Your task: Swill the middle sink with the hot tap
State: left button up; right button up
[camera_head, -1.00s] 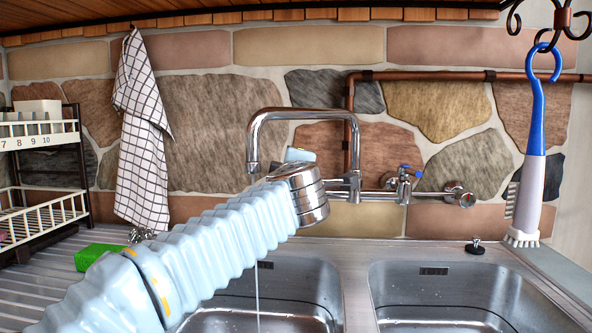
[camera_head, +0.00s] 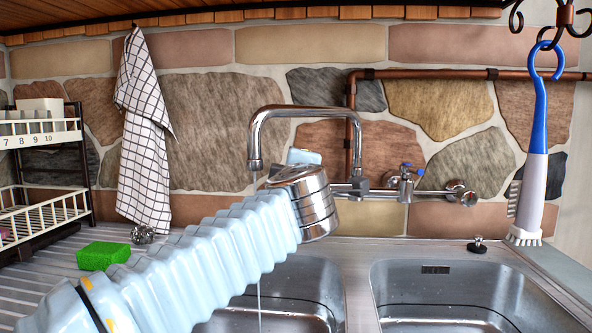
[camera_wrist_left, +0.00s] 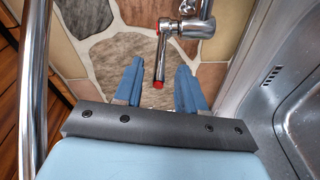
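The chrome spout (camera_head: 306,111) arches over the sink, and a thin stream of water (camera_head: 259,305) falls from it into the left of the two visible basins (camera_head: 318,275). My left gripper (camera_head: 303,156) is mostly hidden behind its metal wrist in the head view. In the left wrist view my left gripper (camera_wrist_left: 160,66) is open, and a chrome tap lever with a red end (camera_wrist_left: 160,62) shows between its two blue fingers. Whether they touch it I cannot tell. A tap with a blue mark (camera_head: 405,180) sits to the right in the head view. My right gripper is out of view.
A second basin (camera_head: 450,290) lies at the right. A green sponge (camera_head: 103,256) lies on the drainer at left, near a rack (camera_head: 45,180). A checked towel (camera_head: 145,150) and a blue-handled brush (camera_head: 533,170) hang at either side. The stone wall stands close behind the taps.

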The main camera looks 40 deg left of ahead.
pick_arm(q)
jog(key=v, duration=0.9)
